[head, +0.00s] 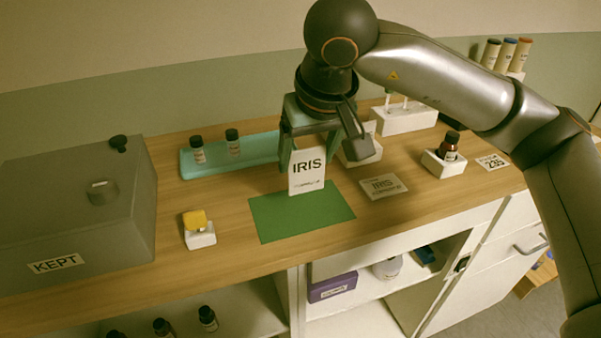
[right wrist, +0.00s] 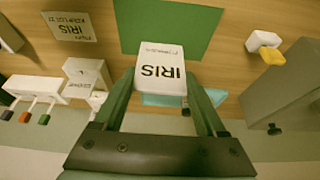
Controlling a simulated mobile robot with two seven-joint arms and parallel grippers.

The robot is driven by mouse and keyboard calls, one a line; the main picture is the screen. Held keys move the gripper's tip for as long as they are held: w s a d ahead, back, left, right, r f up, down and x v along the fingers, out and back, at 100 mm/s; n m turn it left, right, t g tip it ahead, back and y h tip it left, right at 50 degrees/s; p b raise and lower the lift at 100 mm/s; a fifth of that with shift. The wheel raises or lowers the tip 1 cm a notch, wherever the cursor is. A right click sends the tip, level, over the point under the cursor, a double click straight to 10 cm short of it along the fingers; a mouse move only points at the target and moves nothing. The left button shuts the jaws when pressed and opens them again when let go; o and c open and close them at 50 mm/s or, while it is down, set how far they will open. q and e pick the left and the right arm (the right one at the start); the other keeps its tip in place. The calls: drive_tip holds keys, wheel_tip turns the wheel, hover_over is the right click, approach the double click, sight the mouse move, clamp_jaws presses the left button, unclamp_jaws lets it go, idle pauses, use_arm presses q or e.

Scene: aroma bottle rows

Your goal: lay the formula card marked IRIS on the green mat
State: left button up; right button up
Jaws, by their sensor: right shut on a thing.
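A white formula card (head: 307,173) marked IRIS is held upright between the fingers of my right gripper (head: 308,152), which is shut on it. The card also shows in the right wrist view (right wrist: 161,72), with its lettering upside down. The green mat (head: 300,212) lies flat near the counter's front edge, and its visible surface is bare. The card's lower end overlaps the mat's back part in the head view; I cannot tell how far above the mat it is. My left gripper is not in view.
A pale plate (head: 384,187) also lettered IRIS lies right of the mat. A teal tray (head: 184,166) with two bottles is behind, a yellow-topped white block (head: 200,238) and grey KEPT box (head: 145,215) left. A brown bottle (head: 449,146) stands in a white holder at right.

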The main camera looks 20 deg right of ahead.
sight(302, 166)
drive_tip(key=shift+w+a+f, duration=0.3)
drive_tip(key=shift+w+f, duration=0.25)
drive_tip(key=shift+f, duration=0.2)
drive_tip(key=shift+w+f, duration=0.1)
drive_tip(key=shift+f, duration=1.5)
drive_tip(key=shift+f+b, duration=0.2)
drive_tip(key=shift+b, duration=0.15)
drive_tip(key=o, duration=1.2)
drive_tip(key=shift+o, duration=0.2)
drive_tip(key=shift+r+p, duration=0.3)
drive_tip(key=shift+r, duration=0.25)
drive_tip(key=v, duration=1.1)
drive_tip(key=shift+s+r, duration=0.15)
drive_tip(key=shift+s, duration=0.1)
